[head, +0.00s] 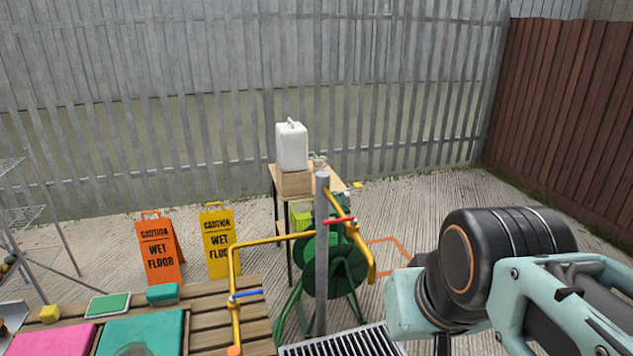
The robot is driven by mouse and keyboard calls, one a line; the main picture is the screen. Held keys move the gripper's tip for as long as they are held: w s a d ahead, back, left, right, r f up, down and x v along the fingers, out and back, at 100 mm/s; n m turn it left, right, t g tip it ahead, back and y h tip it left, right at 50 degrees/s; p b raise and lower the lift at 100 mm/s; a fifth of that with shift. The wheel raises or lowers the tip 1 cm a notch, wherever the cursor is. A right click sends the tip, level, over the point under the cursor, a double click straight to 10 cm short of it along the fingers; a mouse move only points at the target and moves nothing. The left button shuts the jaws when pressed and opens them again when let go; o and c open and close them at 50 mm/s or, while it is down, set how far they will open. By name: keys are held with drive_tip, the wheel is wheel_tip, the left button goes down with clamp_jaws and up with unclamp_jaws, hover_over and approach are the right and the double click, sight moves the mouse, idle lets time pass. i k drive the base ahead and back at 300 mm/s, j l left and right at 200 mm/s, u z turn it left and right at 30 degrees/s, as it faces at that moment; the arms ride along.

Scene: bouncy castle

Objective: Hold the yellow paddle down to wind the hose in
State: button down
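A green hose reel (345,268) stands on a green frame behind a grey post (321,285). The post and yellow pipework partly cover the reel. A small yellow piece (357,185) shows above the reel, near the right corner of a wooden table; it may be the yellow paddle, but it is too small to be sure. An orange line, possibly hose, lies on the ground right of the reel. My arm fills the lower right, in front of and right of the reel. My gripper's fingers are not in view.
A yellow pipe (233,270) with red (340,220) and blue (246,294) levers stands before the reel. A floor grate (345,346) lies below. Wet-floor signs (160,250) and a slatted bench (225,335) are left. A white canister (292,146) stands behind. Ground at right is clear.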

sight(357, 185)
drive_tip(key=z, duration=1.35)
drive_tip(key=i+l, duration=0.15)
drive_tip(key=l, duration=0.25)
drive_tip(key=i+l, duration=0.15)
drive_tip(key=l, duration=0.25)
drive_tip(key=i+l+z, duration=0.1)
drive_tip(key=l, duration=0.3)
drive_tip(key=i+l+z, duration=0.3)
drive_tip(key=i+l, duration=0.25)
drive_tip(key=i, duration=0.15)
drive_tip(key=i+l+u, duration=0.2)
drive_tip(key=i, duration=0.3)
drive_tip(key=i+l+u, duration=0.2)
drive_tip(key=i, duration=0.3)
drive_tip(key=i+j+u, duration=0.1)
drive_tip(key=i+u, duration=0.25)
drive_tip(key=u, duration=0.15)
drive_tip(key=i+u, duration=0.45)
drive_tip(key=k, duration=0.05)
